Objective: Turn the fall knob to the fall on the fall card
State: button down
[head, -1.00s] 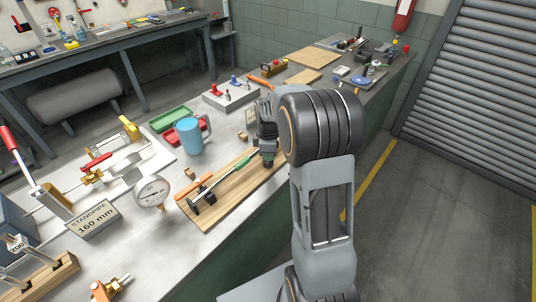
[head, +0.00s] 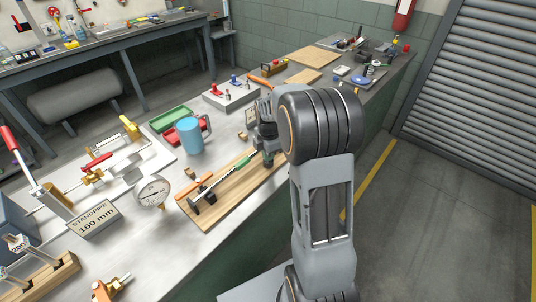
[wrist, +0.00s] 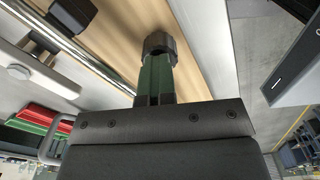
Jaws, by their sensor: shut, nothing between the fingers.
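My gripper (head: 268,158) is shut and empty, low over the wooden board in the head view. In the wrist view its green fingers (wrist: 157,78) point at the board, with a dark rounded piece (wrist: 160,43) at their ends. I cannot tell whether that piece is fingertip or a separate knob. A small pale card (head: 251,116) stands behind the gripper, partly hidden, its writing unreadable. I cannot make out which part is the fall knob. A card reading "STANDPIPE 160 mm" (head: 95,220) stands at the left, beside a round dial gauge (head: 152,190).
A blue mug (head: 189,136), a green tray (head: 170,118) and a grey box with levers (head: 231,95) stand behind. Bare bench lies in front of the gauge.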

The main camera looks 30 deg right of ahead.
jog(key=n, duration=0.4)
dwell(0.4)
jog(key=shift+n, duration=0.3)
jog(key=n, duration=0.4)
jog(key=c, duration=1.4)
grip_release()
jog(key=shift+r+p, duration=0.2)
jog(key=shift+p, duration=0.15)
